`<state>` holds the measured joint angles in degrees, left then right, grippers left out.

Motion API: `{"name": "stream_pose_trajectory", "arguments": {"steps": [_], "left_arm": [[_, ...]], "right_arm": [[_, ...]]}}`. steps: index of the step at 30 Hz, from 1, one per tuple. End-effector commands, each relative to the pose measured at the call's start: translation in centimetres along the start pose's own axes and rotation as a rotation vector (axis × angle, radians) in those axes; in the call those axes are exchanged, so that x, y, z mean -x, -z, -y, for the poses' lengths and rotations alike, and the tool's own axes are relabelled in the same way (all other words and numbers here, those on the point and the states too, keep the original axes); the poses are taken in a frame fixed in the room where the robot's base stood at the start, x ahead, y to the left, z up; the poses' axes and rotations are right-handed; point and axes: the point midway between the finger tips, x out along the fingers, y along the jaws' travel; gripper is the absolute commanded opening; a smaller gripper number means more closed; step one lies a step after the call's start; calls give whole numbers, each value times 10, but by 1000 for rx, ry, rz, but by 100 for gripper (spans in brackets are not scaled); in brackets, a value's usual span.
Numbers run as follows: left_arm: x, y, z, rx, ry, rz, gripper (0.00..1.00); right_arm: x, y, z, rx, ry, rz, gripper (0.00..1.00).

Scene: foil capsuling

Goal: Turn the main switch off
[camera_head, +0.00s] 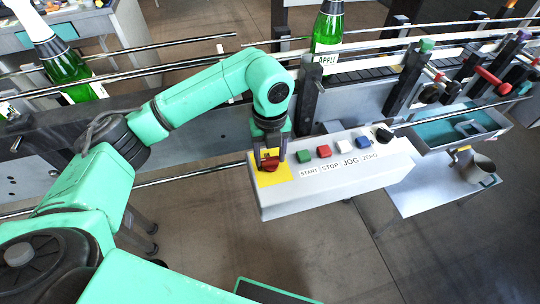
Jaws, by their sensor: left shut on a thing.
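The main switch (270,165) is a red knob on a yellow plate (272,179) at the left end of a pale grey control box (340,180). My left gripper (270,160) reaches down onto the knob from above and is shut on it. The fingers hide part of the knob, so I cannot read its exact angle. My right gripper is not in view.
Along the box are a green START button (304,156), a red STOP button (324,151), a white JOG button (343,146), a blue button (362,143) and a black knob (384,135). Behind runs a conveyor with green bottles (327,35). A metal jug (473,166) stands at right.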

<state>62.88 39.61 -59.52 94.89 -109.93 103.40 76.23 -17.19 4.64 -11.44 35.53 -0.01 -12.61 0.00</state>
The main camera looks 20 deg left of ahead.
Motion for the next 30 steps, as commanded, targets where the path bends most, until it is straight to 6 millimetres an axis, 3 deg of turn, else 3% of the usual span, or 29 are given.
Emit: {"name": "stream_pose_trajectory", "arguments": {"steps": [20,21,23,30], "left_arm": [[4,-3,1,81,9,9,4],[4,-3,1,81,9,9,64],[4,-3,1,80,8,8,87],[2,-1,1,77,4,4,90]], "right_arm": [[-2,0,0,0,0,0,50],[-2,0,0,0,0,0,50],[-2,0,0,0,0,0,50],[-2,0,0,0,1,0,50]]}}
